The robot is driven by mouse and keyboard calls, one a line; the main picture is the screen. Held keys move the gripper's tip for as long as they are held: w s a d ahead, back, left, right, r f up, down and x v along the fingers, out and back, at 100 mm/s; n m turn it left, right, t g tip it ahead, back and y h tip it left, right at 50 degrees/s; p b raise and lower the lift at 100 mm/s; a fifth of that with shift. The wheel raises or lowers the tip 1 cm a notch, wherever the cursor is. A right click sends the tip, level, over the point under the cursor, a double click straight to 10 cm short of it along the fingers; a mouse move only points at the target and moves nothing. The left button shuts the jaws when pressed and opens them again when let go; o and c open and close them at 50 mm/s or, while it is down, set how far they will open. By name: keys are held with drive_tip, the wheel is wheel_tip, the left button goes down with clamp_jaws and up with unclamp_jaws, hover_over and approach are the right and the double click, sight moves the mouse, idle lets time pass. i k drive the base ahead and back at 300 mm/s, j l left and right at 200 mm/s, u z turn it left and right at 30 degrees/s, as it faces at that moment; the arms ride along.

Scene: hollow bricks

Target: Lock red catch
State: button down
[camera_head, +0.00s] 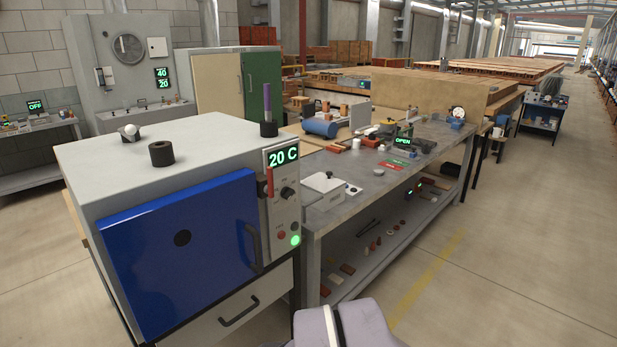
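The red catch (270,182) is a small upright red lever on a dark mount, at the right edge of the blue door (165,265) of a grey oven (125,163). A black door handle (253,245) is below the catch. A grey part of my arm shows at the bottom edge, well below and right of the catch. My gripper is not in view.
A green light (295,240) glows low on the panel. A black cylinder (161,153) and a purple rod in a black base (268,115) stand on the oven top. A cluttered metal workbench (350,185) adjoins on the right. The floor at front right is clear.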

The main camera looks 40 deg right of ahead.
sight(269, 189)
drive_tip(key=k+z, duration=0.1)
drive_tip(key=z, duration=0.55)
drive_tip(key=i+l, duration=0.2)
drive_tip(key=i, duration=0.15)
drive_tip(key=i+l+z, duration=0.1)
drive_tip(key=i, duration=0.25)
drive_tip(key=i+l, duration=0.3)
drive_tip(key=i, duration=0.1)
